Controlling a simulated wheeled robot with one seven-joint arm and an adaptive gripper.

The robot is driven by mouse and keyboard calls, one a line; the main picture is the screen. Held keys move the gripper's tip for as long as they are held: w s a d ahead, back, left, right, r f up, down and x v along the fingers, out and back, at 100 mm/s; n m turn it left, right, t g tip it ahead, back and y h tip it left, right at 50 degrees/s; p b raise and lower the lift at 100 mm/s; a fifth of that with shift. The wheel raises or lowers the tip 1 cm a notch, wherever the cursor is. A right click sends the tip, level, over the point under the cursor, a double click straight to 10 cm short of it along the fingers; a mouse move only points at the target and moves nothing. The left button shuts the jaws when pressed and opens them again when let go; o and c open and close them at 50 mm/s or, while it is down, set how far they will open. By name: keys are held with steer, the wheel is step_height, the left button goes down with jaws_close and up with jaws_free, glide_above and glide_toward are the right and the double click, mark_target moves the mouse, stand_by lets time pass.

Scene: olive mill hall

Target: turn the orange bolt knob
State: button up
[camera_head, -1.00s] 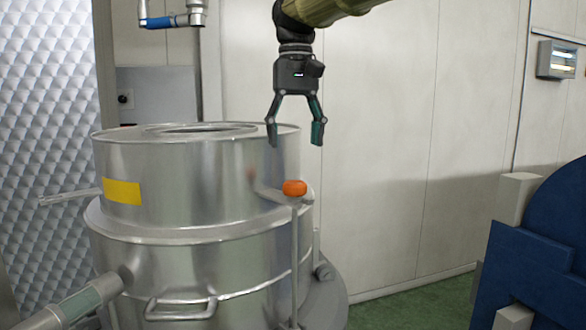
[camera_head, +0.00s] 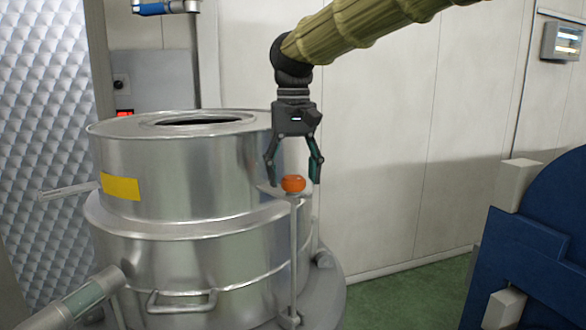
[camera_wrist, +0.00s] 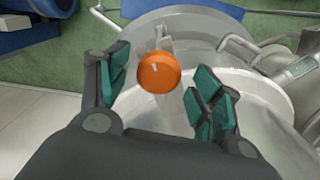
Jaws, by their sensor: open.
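The orange bolt knob (camera_head: 293,184) sits on top of a thin upright metal rod at the right side of the steel vessel (camera_head: 180,180). My gripper (camera_head: 294,182) points down with its fingers spread, and in the head view the knob shows between the fingertips. In the wrist view the round knob (camera_wrist: 159,72) lies between the two teal-padded fingers (camera_wrist: 160,85), with a visible gap on each side. A small pale mark shows on its face. I cannot tell whether the fingertips are level with the knob.
The vessel has a yellow label (camera_head: 121,187) and a front handle (camera_head: 181,303). A blue machine (camera_head: 530,260) stands at the right. A pipe (camera_head: 80,300) is at lower left. The pale wall (camera_head: 400,150) is behind my arm, with green floor beside the vessel.

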steer(key=shift+w+f, duration=0.25)
steer(key=shift+f, duration=0.2)
steer(key=shift+s+r, duration=0.1)
steer(key=shift+s, duration=0.05)
steer(key=shift+c, duration=0.6)
steer(key=c, duration=0.9)
